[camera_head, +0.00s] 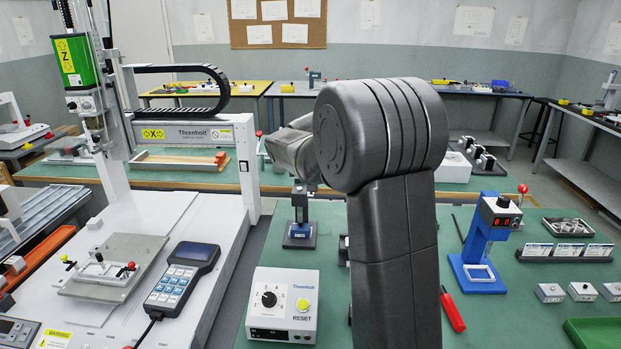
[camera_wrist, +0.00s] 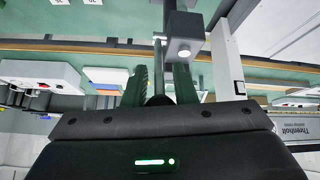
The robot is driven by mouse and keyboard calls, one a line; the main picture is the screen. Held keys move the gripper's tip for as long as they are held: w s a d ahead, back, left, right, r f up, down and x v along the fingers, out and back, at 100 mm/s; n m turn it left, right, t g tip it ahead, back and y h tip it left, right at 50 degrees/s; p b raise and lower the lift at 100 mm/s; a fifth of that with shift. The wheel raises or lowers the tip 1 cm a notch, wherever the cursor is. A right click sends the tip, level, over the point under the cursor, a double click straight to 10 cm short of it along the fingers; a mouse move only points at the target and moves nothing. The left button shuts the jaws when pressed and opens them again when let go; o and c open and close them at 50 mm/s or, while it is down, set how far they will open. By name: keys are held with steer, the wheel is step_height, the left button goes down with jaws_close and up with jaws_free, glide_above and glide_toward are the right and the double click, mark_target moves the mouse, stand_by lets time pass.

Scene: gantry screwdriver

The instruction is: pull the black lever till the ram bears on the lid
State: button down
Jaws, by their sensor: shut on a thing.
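My gripper (camera_wrist: 161,92) shows in the wrist view with its two dark fingers closed around the black end of the lever (camera_wrist: 158,100). A thin rod runs up the picture from between the fingers. A grey block (camera_wrist: 183,46) on a dark post is close beside the fingers. In the head view a small dark press (camera_head: 300,213) with a blue label stands on the green bench, left of my arm. My arm hides the gripper and the lever there. I cannot make out the ram or the lid, nor whether they touch.
A white control box (camera_head: 283,304) with a yellow button is in front of the press. A blue stand (camera_head: 486,250) with a red knob is to the right, beside a red screwdriver (camera_head: 452,310). A gantry (camera_head: 190,145) and a handheld pendant (camera_head: 183,278) are on the left.

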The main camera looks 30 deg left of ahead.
steer(key=shift+s+f, duration=0.1)
stand_by(0.3)
steer(key=c, duration=1.2)
jaws_free()
steer(key=v, duration=1.4)
steer(key=shift+p, duration=0.4)
steer(key=shift+a+f, duration=0.1)
steer(key=x, duration=1.3)
steer(key=shift+w+f+b, duration=0.25)
steer(key=shift+w+b, duration=0.05)
steer(key=shift+b, duration=0.1)
